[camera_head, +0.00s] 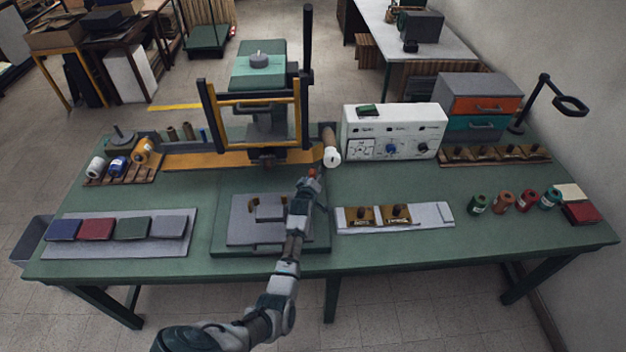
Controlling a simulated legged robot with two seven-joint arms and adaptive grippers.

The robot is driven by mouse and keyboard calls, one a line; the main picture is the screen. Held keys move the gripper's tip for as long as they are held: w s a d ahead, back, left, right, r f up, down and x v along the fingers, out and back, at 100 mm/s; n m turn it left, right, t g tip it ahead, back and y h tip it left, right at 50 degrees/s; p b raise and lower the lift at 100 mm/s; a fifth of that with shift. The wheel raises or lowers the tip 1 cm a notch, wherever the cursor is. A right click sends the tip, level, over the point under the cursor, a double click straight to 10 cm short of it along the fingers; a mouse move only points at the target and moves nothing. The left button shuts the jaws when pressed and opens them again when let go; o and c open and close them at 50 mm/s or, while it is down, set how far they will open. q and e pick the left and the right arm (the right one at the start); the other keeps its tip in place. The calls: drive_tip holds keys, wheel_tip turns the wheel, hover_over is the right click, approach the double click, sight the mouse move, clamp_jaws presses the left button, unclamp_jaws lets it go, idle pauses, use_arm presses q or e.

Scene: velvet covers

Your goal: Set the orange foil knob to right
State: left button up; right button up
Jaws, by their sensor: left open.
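My left gripper (311,181) reaches over the table from the front, just right of the grey press bed (240,228). It is open, with nothing seen held in it. A small orange-red round part (313,172) shows right at its tip; I cannot tell whether this is the orange foil knob or whether the fingers touch it. The white control box (393,115) stands behind and to the right, with a blue knob (391,149) and dark dials on its front. I make out no orange knob on it. My right gripper is not in view.
A yellow-and-black press frame (204,112) rises behind the gripper. A white-ended roll (332,157) lies between gripper and box. A pale tray (433,214) with two brown blocks is to the right, coloured spools (479,203) beyond. Green table between tray and box is clear.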

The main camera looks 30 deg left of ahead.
use_arm(q)
drive_tip(key=v, duration=1.1)
drive_tip(key=shift+s, duration=0.3)
drive_tip(key=shift+f, duration=0.2)
